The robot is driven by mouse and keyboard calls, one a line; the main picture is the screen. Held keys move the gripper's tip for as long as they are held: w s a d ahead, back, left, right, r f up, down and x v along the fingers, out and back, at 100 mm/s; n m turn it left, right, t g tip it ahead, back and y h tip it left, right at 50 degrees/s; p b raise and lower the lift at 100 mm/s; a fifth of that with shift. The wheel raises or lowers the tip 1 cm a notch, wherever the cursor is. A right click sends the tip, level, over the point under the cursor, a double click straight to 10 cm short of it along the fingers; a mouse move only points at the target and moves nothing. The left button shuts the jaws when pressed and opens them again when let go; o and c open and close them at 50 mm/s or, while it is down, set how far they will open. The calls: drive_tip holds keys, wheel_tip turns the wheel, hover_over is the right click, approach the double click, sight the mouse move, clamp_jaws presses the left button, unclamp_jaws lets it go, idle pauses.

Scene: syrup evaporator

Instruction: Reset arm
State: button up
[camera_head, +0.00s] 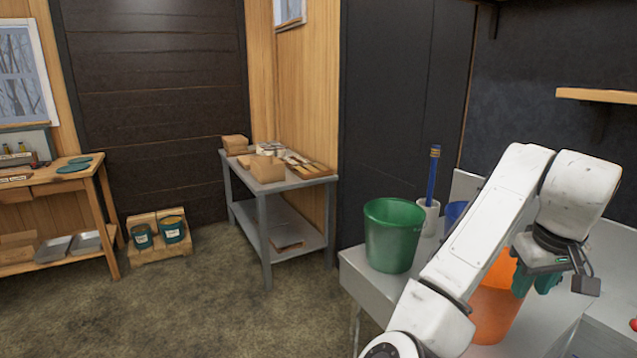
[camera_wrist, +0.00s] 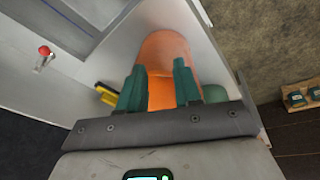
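My gripper (camera_head: 535,281) hangs at the end of my bent arm on the right side of the head view, close to an orange bucket (camera_head: 493,312). In the wrist view its two teal fingers are apart, with my gripper (camera_wrist: 159,85) open. The orange bucket (camera_wrist: 165,48) shows behind and between the fingers. I see nothing clearly held, and I cannot tell whether a finger touches the bucket. In the head view my arm hides part of the bucket.
A green bucket (camera_head: 392,235) and a white holder (camera_head: 428,217) with a blue-handled tool (camera_head: 433,173) stand on the grey metal surface (camera_head: 358,268). A metal table (camera_head: 262,215) with boxes stands farther back. A wooden bench (camera_head: 105,215) is at left.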

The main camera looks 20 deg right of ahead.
drive_tip(key=s+a+f+n+h, duration=0.1)
drive_tip(key=s+a+f, duration=0.15)
drive_tip(key=f, duration=0.45)
drive_tip(key=s+a+f+n, duration=0.1)
drive_tip(key=a+f, duration=0.3)
drive_tip(key=f, duration=0.4)
drive_tip(key=s+a+f+n+h, duration=0.1)
drive_tip(key=s+a+f, duration=0.15)
drive_tip(key=f, duration=0.45)
drive_tip(key=s+a+f+y, duration=0.2)
drive_tip(key=s+a+f, duration=0.3)
drive_tip(key=s+a, duration=0.1)
drive_tip(key=s+a+f+n+y, duration=0.1)
drive_tip(key=s+a+f+y, duration=0.1)
drive_tip(key=s+a+f, duration=0.3)
drive_tip(key=a, duration=0.4)
drive_tip(key=shift+s+f+n+g, duration=0.3)
drive_tip(key=shift+s+f+g, duration=0.05)
drive_tip(key=shift+s+g, duration=0.05)
drive_tip(key=shift+a, duration=0.1)
